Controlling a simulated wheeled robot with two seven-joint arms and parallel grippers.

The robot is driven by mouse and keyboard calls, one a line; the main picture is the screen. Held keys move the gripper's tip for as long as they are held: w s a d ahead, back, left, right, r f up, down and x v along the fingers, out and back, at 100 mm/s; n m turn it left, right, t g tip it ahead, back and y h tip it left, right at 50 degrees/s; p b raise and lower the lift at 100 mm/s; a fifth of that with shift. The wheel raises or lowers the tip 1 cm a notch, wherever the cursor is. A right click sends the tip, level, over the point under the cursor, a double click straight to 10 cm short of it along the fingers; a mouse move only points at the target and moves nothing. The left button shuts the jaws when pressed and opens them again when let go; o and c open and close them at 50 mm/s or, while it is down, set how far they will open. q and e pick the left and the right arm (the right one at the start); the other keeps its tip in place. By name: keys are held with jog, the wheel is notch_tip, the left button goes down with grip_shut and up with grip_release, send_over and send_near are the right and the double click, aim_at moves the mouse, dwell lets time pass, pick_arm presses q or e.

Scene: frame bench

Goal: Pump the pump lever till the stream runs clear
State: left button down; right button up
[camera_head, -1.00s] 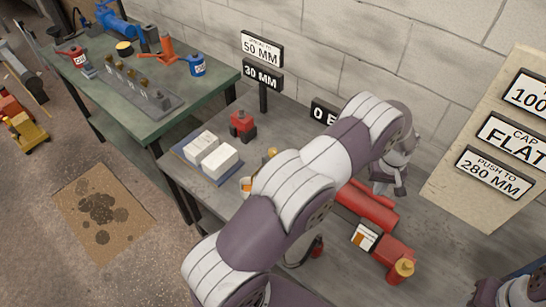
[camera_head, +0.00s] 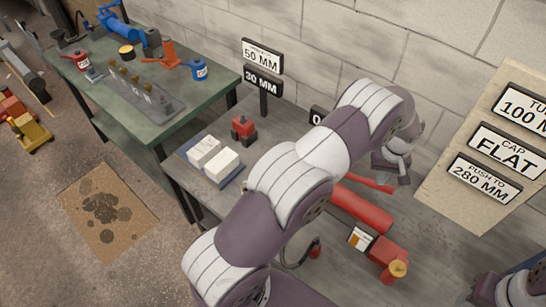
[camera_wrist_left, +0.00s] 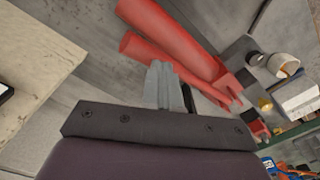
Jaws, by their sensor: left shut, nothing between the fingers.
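A red pump lies on the grey bench, with a long red cylinder (camera_head: 362,208) and a red block (camera_head: 388,252) at its front. A thin red pump lever (camera_head: 365,183) shows above the cylinder, partly hidden behind my left arm. My left gripper (camera_head: 393,180) is shut and empty at the lever's right end; I cannot tell if it touches. In the left wrist view, the shut fingers (camera_wrist_left: 166,85) point at two red bars (camera_wrist_left: 165,55), and their tips are close to the nearer one. No stream is visible. My right gripper is out of view; part of my right arm shows at bottom right.
White blocks (camera_head: 213,158) and a small red device (camera_head: 243,129) stand on the bench's left. A signboard (camera_head: 487,150) leans at right. A green bench (camera_head: 140,130) stands left.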

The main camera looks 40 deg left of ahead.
pick_arm(q)
jog(key=shift+f, duration=0.1)
notch_tip(320, 180, down, 8)
jog(key=b, duration=0.5)
jog(key=shift+b, duration=0.35)
jog(key=shift+r, duration=0.25)
notch_tip(320, 180, up, 8)
jog(key=p, duration=0.5)
jog(key=shift+p, duration=0.35)
jog(key=shift+f, duration=0.15)
